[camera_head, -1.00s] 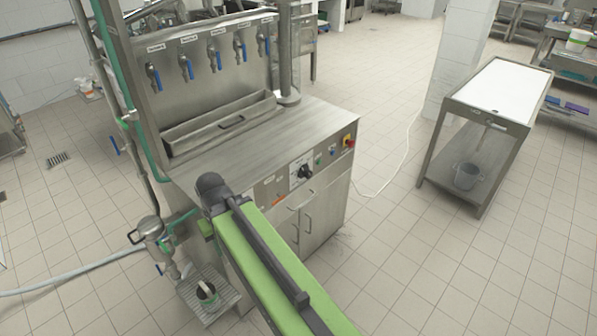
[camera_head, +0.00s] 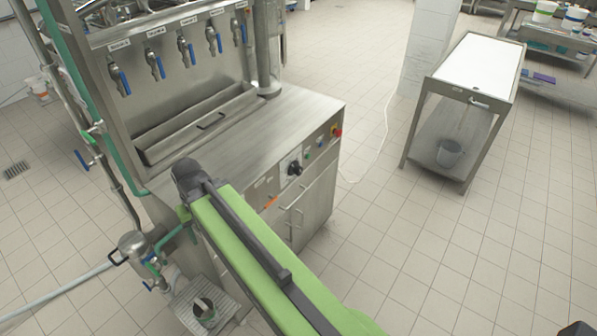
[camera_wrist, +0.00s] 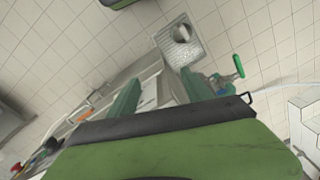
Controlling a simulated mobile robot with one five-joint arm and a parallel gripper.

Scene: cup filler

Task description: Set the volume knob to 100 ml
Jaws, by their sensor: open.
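The volume knob (camera_head: 295,167) is a black rotary knob on a pale plate, on the front control panel of the steel filling machine (camera_head: 240,140). Its pointer and scale are too small to read. In the wrist view, a dark knob (camera_wrist: 51,144) shows small on the panel at the lower left. My gripper (camera_wrist: 160,92) is open, with its two green fingers apart and nothing between them. The panel lies to the left of the fingers in the wrist view, apart from them.
A red and yellow switch (camera_head: 336,130) is at the panel's right end. Cabinet doors with handles (camera_head: 290,222) are below. A pump with hose (camera_head: 135,250) and a grated stand (camera_head: 188,308) are at lower left. A white-topped table (camera_head: 480,68) stands right, with open floor between.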

